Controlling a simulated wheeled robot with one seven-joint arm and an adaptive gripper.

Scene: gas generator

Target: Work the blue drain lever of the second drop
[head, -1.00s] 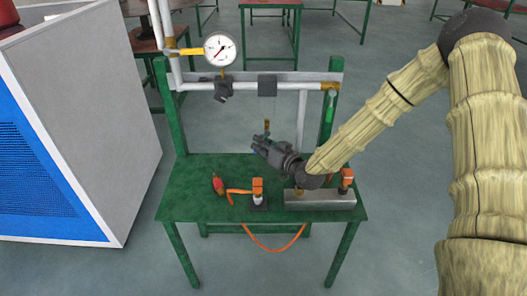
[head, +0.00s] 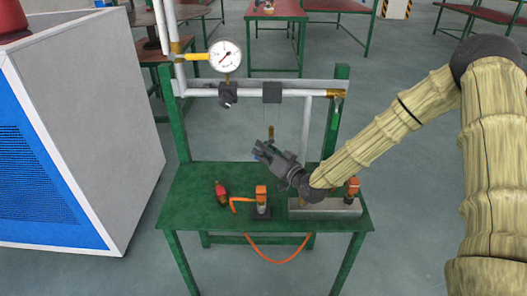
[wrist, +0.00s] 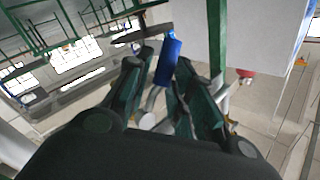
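A blue lever handle (wrist: 168,62) shows in the wrist view, just ahead of and between my fingertips. A dark bar lies beyond it. My gripper (wrist: 164,72) has its two fingers apart, one on each side of the blue handle, with a gap between them. Whether a finger touches the handle, I cannot tell. In the head view my gripper (head: 261,152) is over the green bench, just below a small brass fitting (head: 271,132) under the second black block (head: 271,92) on the pipe. The blue handle is not clear in that view.
A gauge (head: 225,56) stands on the pipe frame at the left. The green bench (head: 195,195) holds a red-tipped part (head: 221,192), an orange-handled valve (head: 261,198) and a metal block (head: 300,212). A large grey and blue cabinet (head: 100,140) stands left.

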